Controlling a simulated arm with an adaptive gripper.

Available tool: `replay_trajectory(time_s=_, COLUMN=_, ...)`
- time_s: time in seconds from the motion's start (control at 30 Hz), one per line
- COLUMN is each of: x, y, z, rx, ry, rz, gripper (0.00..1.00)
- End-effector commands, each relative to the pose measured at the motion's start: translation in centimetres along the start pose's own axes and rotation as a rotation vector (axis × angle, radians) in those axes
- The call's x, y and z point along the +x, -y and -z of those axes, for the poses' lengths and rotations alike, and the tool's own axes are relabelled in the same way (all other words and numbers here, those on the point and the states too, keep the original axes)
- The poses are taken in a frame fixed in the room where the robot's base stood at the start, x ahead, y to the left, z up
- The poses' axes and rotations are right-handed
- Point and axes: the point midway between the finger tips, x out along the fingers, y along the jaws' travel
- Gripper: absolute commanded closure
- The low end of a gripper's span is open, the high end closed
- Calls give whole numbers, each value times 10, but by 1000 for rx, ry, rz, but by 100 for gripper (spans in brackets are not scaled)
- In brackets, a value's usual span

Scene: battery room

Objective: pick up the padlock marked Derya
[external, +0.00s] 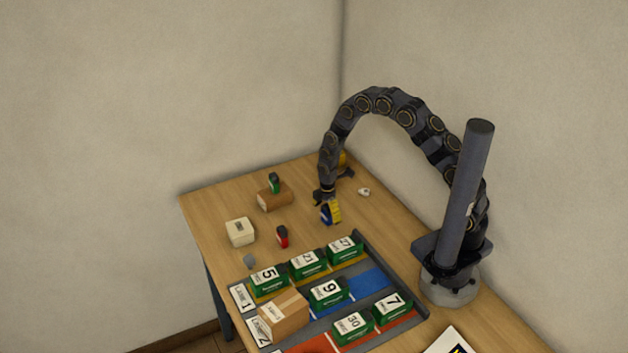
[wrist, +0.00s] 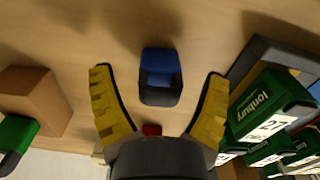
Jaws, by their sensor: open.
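A blue padlock (wrist: 160,68) with a dark lower part lies between and beyond my fingertips in the wrist view. In the external view the blue padlock (external: 325,215) is on the table beside my yellow finger. My gripper (external: 330,206) is low over the table, open and empty, its fingers either side of the blue padlock. A red padlock (external: 282,237) stands nearer the tray; the wrist view shows only a red piece (wrist: 151,130) above my gripper body. A green padlock (external: 274,183) is at a brown block. I cannot read the name Derya on any padlock.
The brown block (external: 274,199) and a cream box (external: 240,232) stand at the left. A grey tray (external: 376,245) holds several green numbered batteries and a cardboard box (external: 283,313). A small white item (external: 364,191) lies right of my gripper. Table between them is clear.

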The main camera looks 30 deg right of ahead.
Motion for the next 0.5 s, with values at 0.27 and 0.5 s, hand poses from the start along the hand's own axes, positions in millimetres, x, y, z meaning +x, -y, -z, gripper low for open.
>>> replay_trajectory(time_s=0.27, x=0, y=0, z=0, rx=0, ry=0, rz=0, gripper=91)
replay_trajectory(time_s=0.5, x=0, y=0, z=0, rx=0, ry=0, rz=0, gripper=91)
